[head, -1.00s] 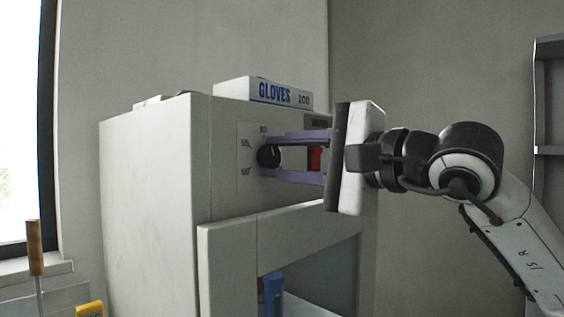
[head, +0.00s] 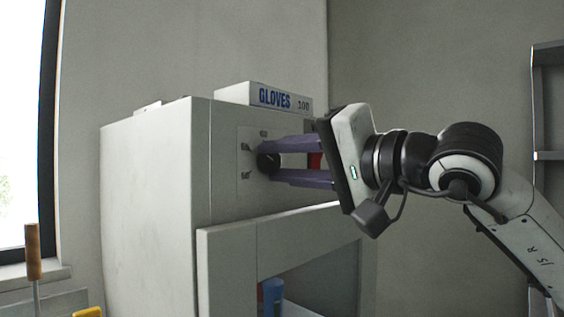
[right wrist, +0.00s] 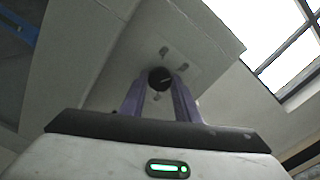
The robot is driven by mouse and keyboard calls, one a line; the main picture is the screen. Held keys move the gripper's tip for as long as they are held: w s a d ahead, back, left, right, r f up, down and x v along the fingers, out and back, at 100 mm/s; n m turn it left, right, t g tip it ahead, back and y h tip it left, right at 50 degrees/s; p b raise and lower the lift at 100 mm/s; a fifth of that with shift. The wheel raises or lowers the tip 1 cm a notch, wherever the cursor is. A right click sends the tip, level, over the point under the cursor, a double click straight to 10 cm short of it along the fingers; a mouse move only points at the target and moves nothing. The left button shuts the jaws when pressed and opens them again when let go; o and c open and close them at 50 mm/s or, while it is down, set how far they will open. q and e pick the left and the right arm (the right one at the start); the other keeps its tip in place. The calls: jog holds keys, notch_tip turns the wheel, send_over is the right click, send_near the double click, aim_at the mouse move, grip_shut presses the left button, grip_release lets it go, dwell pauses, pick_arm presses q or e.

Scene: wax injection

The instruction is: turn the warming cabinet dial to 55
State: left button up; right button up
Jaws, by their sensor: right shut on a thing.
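The warming cabinet (head: 150,200) is a pale grey box with a control panel at the upper part of its front. The black dial (head: 266,163) sits on that panel, and it also shows in the right wrist view (right wrist: 159,79) with a light pointer mark. My right gripper (head: 275,163) has its purple fingers shut on the dial, one on each side; in the right wrist view the fingertips (right wrist: 160,84) flank it. The gripper body is tilted. The scale numbers are too small to read. My left gripper is not in view.
A glove box (head: 280,97) lies on top of the cabinet. Below the panel is a framed door (head: 230,260) with a blue item (head: 272,295) visible inside. A wooden-handled tool (head: 33,250) stands at the lower left, and a shelf (head: 548,155) is at the far right.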

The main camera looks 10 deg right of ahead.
dwell(0.5)
jog(key=o, duration=1)
jog(key=shift+o, duration=0.2)
jog(key=b+v, duration=0.1)
jog(key=v, duration=0.9)
jog(key=shift+s+d, duration=0.1)
jog(key=shift+s, duration=0.05)
